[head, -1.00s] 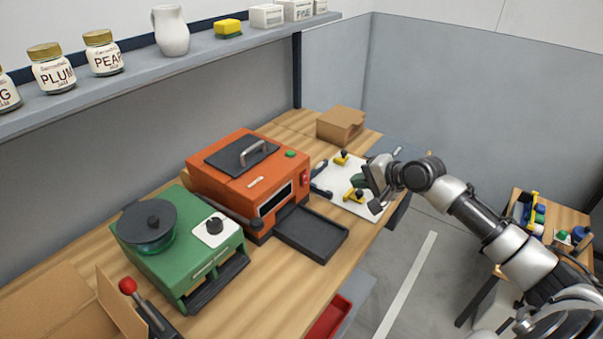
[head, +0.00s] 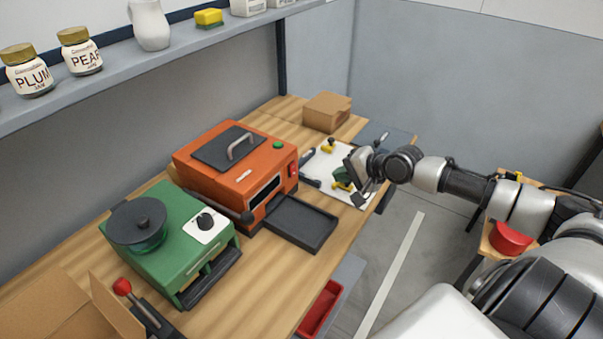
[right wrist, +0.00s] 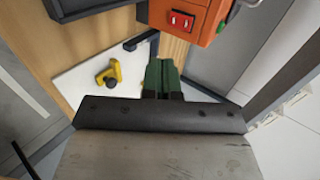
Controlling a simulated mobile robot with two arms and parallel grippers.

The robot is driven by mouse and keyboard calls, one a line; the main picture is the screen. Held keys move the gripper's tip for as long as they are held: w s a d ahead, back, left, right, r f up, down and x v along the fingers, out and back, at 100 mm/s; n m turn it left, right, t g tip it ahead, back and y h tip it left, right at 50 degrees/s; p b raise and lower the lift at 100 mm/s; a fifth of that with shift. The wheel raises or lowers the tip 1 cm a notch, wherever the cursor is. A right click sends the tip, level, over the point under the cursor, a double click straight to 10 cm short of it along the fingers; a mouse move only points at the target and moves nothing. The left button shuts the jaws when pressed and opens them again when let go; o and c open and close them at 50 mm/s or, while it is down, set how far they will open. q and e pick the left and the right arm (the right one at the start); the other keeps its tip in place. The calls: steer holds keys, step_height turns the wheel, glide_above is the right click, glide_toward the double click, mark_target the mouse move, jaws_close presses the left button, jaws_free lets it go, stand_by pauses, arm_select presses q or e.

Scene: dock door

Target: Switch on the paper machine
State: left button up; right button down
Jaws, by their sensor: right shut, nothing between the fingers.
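An orange machine (head: 215,185) with a dark top plate, a handle and a front slot stands on the wooden bench. A green button (head: 278,145) is on its top. A red switch (head: 293,169) is on its right side; in the right wrist view the red rocker switch (right wrist: 182,20) shows at the top, its on or off position unclear. My right gripper (head: 340,172) is shut and empty, to the right of the switch and apart from it. Its green fingertips (right wrist: 160,72) point toward the machine's side in the right wrist view. My left gripper is out of view.
A black tray (head: 300,222) juts from the orange machine's front. A green machine (head: 180,240) with a dial stands left of it. A white board (right wrist: 85,75) with yellow handles lies beneath my right gripper. A cardboard box (head: 327,112) stands behind.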

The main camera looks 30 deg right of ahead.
steer(key=p, duration=0.1)
glide_toward(294, 175)
step_height(294, 175, down, 3)
steer(key=w, duration=0.2)
steer(key=w+a, duration=0.1)
steer(key=w+a+f+p, duration=0.1)
steer(key=w, duration=0.1)
steer(key=shift+w, duration=0.2)
steer(key=shift+f, duration=0.1)
